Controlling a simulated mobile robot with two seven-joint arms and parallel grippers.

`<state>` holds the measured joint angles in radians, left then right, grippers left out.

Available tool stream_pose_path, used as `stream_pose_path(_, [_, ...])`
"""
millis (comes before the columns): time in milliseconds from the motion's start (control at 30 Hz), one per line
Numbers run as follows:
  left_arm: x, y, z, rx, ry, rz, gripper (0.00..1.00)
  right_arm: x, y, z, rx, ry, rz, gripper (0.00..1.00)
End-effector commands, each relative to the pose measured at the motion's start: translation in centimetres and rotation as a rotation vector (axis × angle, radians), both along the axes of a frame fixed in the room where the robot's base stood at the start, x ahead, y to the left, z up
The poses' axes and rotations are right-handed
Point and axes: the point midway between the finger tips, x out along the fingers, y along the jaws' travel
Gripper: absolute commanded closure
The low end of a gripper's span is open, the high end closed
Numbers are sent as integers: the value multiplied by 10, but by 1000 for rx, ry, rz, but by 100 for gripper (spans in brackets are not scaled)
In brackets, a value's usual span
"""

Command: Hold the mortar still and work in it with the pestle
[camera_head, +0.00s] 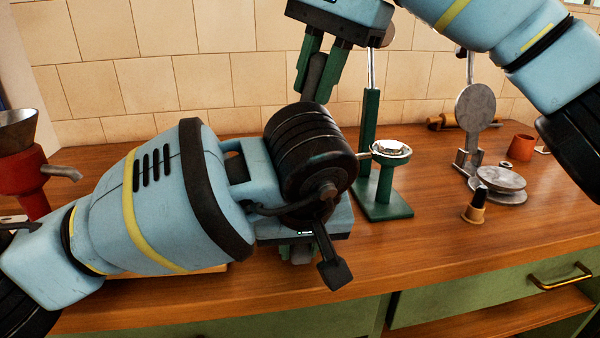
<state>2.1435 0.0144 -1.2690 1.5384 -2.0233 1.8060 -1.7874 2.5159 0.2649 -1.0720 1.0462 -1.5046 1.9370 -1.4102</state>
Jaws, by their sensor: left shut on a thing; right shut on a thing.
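My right gripper (313,72) comes in from the top, its green fingers shut on a dark grey pestle (316,72) that points downward. The pestle's lower end goes out of sight behind my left wrist. My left gripper (299,252) is low in the middle, with its green fingers pointing down near the counter's front part. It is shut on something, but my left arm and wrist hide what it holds. No part of the mortar can be made out, so I cannot tell whether the pestle is inside it.
A green stand (385,205) with a small round pan is close right of my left wrist. A grey metal press (475,108), an orange cup (521,147) and a small stamp (474,212) are farther right. A red grinder (22,170) is at left. The wooden counter (425,235) is clear at centre right.

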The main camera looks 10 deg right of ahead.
Motion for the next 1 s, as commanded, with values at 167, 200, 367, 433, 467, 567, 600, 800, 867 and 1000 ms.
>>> stream_pose_path(167, [0,0,0,0,0,1,100,0,0,0,1,-1,0,100])
stream_pose_path(200, [0,0,0,0,0,1,100,0,0,0,1,-1,0,100])
stream_pose_path(367, [0,0,0,0,0,0,73,0,0,0,1,-1,0,100])
stream_pose_path(433, [0,0,0,0,0,0,64,0,0,0,1,-1,0,100])
stream_pose_path(467, [0,0,0,0,0,0,60,0,0,0,1,-1,0,100])
stream_pose_path(567, [0,0,0,0,0,0,49,0,0,0,1,-1,0,100])
stream_pose_path(600, [0,0,0,0,0,0,49,0,0,0,1,-1,0,100])
stream_pose_path(800, [0,0,0,0,0,0,49,0,0,0,1,-1,0,100])
stream_pose_path(867, [0,0,2,0,-1,0,49,0,0,0,1,-1,0,100])
stream_pose_path(1000, [-5,0,14,-2,-3,0,49,0,0,0,1,-1,0,100])
